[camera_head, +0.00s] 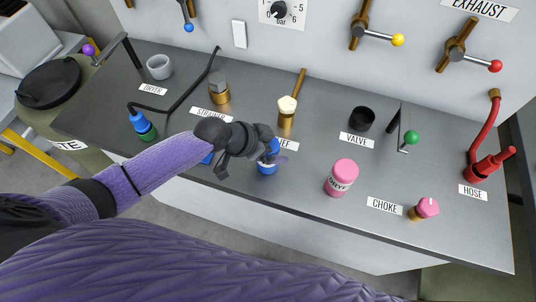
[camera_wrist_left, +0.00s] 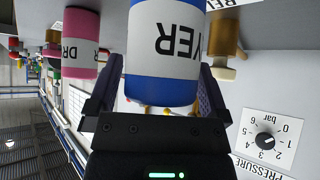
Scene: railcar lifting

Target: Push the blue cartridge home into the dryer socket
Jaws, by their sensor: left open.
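The blue cartridge (camera_head: 267,168) stands upright near the front edge of the bench, mostly hidden by my left gripper (camera_head: 250,148) in the head view. In the left wrist view the blue cartridge (camera_wrist_left: 165,75) fills the space between the two fingers, with a white label ending in "YER". My left gripper is open with a finger on either side of it; contact is not clear. The grey dryer socket (camera_head: 159,67) is an empty-looking round cup at the back left, behind the DRYER label (camera_head: 152,89), well apart from the cartridge. My right gripper is out of view.
A pink cartridge (camera_head: 341,177) stands to the right of the blue one. A blue-green bottle (camera_head: 145,128) with a black hose (camera_head: 190,92) lies left. A brass strainer (camera_head: 219,91), a black cup (camera_head: 362,118) and a red hose (camera_head: 484,140) are also on the bench.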

